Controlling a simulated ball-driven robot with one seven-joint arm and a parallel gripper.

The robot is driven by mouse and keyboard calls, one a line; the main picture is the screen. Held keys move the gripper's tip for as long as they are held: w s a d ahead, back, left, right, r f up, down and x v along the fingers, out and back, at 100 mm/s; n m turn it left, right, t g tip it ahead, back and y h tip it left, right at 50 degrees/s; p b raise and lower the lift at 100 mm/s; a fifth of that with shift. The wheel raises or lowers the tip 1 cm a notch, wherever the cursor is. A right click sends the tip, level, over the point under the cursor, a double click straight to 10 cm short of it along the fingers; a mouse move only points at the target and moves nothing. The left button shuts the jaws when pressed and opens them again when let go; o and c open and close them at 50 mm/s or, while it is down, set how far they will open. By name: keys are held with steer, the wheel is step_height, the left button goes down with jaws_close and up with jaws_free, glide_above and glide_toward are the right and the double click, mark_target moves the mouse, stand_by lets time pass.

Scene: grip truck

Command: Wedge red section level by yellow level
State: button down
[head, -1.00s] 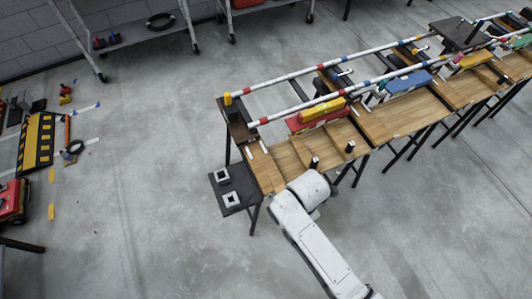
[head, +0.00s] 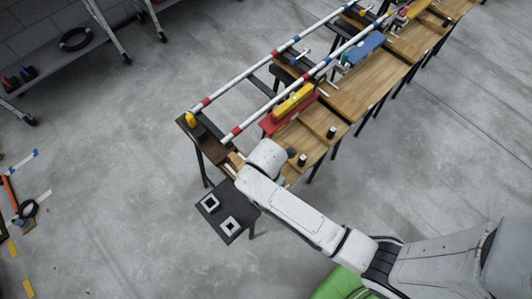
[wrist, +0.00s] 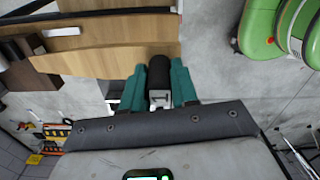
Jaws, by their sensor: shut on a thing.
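The red section (head: 268,126) lies across the wooden bench near its left end in the head view. The yellow level (head: 294,101) rests along its top; I cannot tell whether it sits level. In the wrist view my gripper (wrist: 159,98) has its teal fingers shut on a black cylindrical piece (wrist: 159,70) with a pale metal part below it. The piece is at the edge of the wooden bench top (wrist: 120,35). My arm hides the gripper and piece in the head view. Two black knobs (head: 331,132) stand on the bench in front of the red section. No wedge is clearly visible.
Two striped rails (head: 250,121) run above the bench. A blue block (head: 363,47) stands farther along.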

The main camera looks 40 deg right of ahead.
mark_target(234, 156)
steer(key=shift+s+f, duration=0.1)
steer(key=shift+f, duration=0.75)
steer(key=shift+f+b, duration=1.2)
steer(key=shift+f, duration=0.25)
steer(key=shift+w+f+b, duration=0.15)
steer(key=shift+w+b, duration=1.6)
steer(key=shift+w, duration=0.8)
steer(key=shift+w+b, duration=2.25)
steer(key=shift+w, duration=3.45)
steer(key=shift+w, duration=0.1)
steer(key=c, duration=0.7)
jaws_free()
steer(key=shift+r, duration=0.2)
